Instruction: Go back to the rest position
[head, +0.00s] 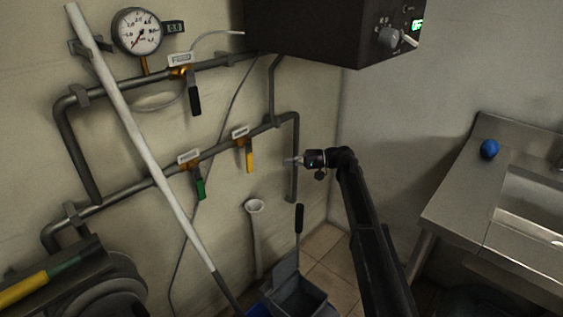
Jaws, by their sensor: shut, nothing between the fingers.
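My gripper (291,161) is in the middle of the head view, at the end of my dark arm, which rises from the lower right. It points left towards the wall pipes. Its fingers are small in the picture, shut and empty. It appears in front of the vertical pipe (295,185), to the right of the valve with the yellow handle (250,160). I cannot tell the exact gap to the pipe.
Wall pipes carry valves with black (195,101) and green (201,189) handles and a gauge (137,31). A dark box (320,30) hangs above. A pale pole (140,140) leans left. A bucket (297,298) stands below. A steel sink (540,205) with a blue ball (489,149) is right.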

